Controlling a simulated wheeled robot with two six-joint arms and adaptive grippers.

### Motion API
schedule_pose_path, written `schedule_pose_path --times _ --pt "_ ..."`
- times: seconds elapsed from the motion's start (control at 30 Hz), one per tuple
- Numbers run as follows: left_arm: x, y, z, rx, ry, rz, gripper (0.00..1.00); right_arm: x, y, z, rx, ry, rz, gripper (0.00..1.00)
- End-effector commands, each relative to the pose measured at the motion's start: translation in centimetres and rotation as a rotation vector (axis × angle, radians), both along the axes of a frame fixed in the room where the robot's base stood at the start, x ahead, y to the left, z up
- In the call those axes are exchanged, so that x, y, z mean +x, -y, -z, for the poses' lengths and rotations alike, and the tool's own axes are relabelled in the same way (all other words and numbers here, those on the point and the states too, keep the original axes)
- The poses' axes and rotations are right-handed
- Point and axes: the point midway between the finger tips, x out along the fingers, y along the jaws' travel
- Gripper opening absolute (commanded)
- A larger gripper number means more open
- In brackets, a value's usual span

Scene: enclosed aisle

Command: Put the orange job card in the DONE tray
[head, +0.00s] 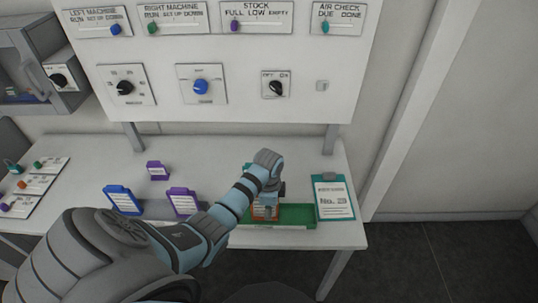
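The orange job card (265,212) shows only in part in the head view, below my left gripper (270,196). It stands at or just over the left part of a green tray (297,214); whether it rests in the tray cannot be told. The label on the tray's front edge is too small to read. My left arm reaches in from the lower left, with its gripper pointing down at the card. The wrist hides most of the fingers, so I cannot see whether they are closed on it. My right gripper is not in view.
Blue (123,201) and purple (182,202) cards stand left of my arm, with a small purple card (157,171) behind. A teal clipboard (334,198) lies right of the tray. A panel (222,85) with knobs and sliders rises behind the table. Floor is clear at right.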

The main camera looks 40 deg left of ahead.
Motion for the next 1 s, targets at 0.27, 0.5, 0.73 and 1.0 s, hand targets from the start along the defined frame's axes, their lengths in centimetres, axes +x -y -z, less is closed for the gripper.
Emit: schedule_pose_path --times 0.27,0.5,0.73,1.0 --pt "-0.1 0.0 0.0 0.0 -0.001 -0.001 0.55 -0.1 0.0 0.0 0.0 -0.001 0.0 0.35" --pt "0.0 0.0 -1.3 0.0 0.001 -0.001 0.55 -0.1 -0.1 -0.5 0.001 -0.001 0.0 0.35" --pt "-0.1 0.1 -7.6 0.001 0.004 0.0 0.55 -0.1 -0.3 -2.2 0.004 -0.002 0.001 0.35" --pt "-0.3 0.2 -12.3 -0.001 0.001 -0.001 0.55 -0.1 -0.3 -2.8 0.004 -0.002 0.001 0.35"
